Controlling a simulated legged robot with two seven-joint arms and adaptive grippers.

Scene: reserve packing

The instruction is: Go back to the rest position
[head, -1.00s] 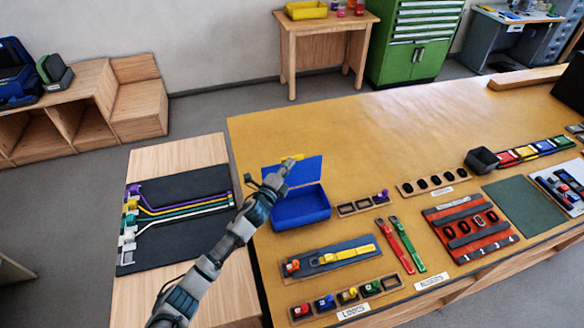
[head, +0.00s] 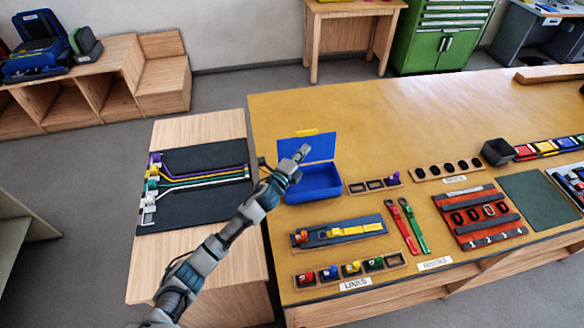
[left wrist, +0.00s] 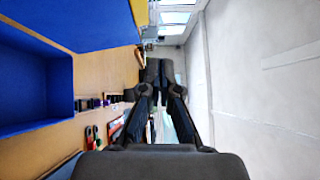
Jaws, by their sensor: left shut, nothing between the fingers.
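My left gripper (head: 301,152) is up in the air in front of the raised lid of the blue box (head: 314,184). In the left wrist view the gripper (left wrist: 160,72) has its two fingers together with nothing between them. The blue box stands open on the yellow table and also shows at the left of the left wrist view (left wrist: 60,85). A yellow piece (head: 307,132) shows at the top edge of its lid. My right gripper is in neither view.
The yellow table (head: 400,120) holds a grey and yellow piece tray (head: 340,231), red and green straps (head: 404,228), a red slotted board (head: 480,213) and a dark bin (head: 497,151). A black board with coloured cables (head: 200,205) lies on the side table at left.

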